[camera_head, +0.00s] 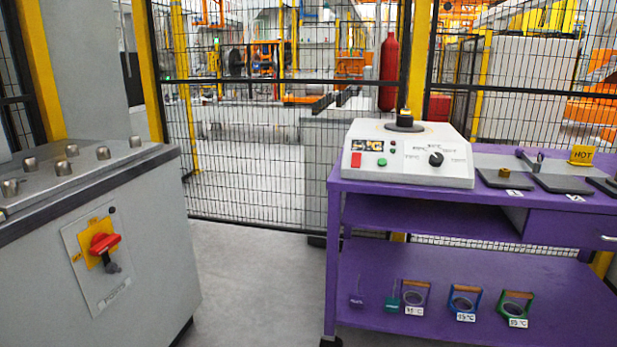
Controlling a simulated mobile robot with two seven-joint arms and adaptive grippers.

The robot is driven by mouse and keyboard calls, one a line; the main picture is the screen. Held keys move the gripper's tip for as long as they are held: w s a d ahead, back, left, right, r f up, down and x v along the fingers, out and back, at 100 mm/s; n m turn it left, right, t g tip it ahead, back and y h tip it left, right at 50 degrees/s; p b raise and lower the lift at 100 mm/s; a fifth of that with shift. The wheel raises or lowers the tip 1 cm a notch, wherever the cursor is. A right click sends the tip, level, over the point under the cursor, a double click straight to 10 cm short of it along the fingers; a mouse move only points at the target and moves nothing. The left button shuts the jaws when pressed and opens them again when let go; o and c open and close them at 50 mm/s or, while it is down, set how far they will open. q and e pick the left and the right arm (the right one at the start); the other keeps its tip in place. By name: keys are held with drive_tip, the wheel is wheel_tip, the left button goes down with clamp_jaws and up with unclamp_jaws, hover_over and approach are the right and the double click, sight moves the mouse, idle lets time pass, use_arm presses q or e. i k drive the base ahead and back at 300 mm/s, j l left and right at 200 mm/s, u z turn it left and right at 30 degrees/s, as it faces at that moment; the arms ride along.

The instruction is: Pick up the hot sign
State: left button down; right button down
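The hot sign (581,155) is a small yellow plate with the dark word "HOT". It stands upright at the back right of the purple workbench (400,205), behind a dark flat pad (563,184). Nothing is seen touching it from my side. Neither of my grippers shows in the head view.
A white control device (408,155) with a knob stands on the bench's left. Several ring tools with temperature labels, one a blue ring (464,302), are on the lower shelf. A grey cabinet (95,240) with a red switch stands left. Floor (260,285) between is clear; mesh fence (270,130) behind.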

sight(582, 156)
drive_tip(key=z, duration=1.4)
drive_tip(key=i+l, duration=0.3)
drive_tip(key=l, duration=0.4)
drive_tip(key=i+l+u, duration=0.1)
drive_tip(key=i+l, duration=0.25)
drive_tip(key=l, duration=0.35)
drive_tip(key=i+l, duration=0.3)
drive_tip(key=l, duration=0.4)
drive_tip(key=i+l+u, duration=0.1)
drive_tip(key=i+l, duration=0.2)
drive_tip(key=l, duration=0.4)
drive_tip(key=i+l, duration=0.3)
drive_tip(key=l, duration=0.45)
drive_tip(key=i+l, duration=0.25)
drive_tip(key=l, duration=0.45)
drive_tip(key=i+l+u, duration=0.1)
drive_tip(key=i+l, duration=0.15)
drive_tip(key=l, duration=0.5)
drive_tip(key=i+l, duration=0.25)
drive_tip(key=l, duration=0.5)
drive_tip(key=i+u, duration=0.05)
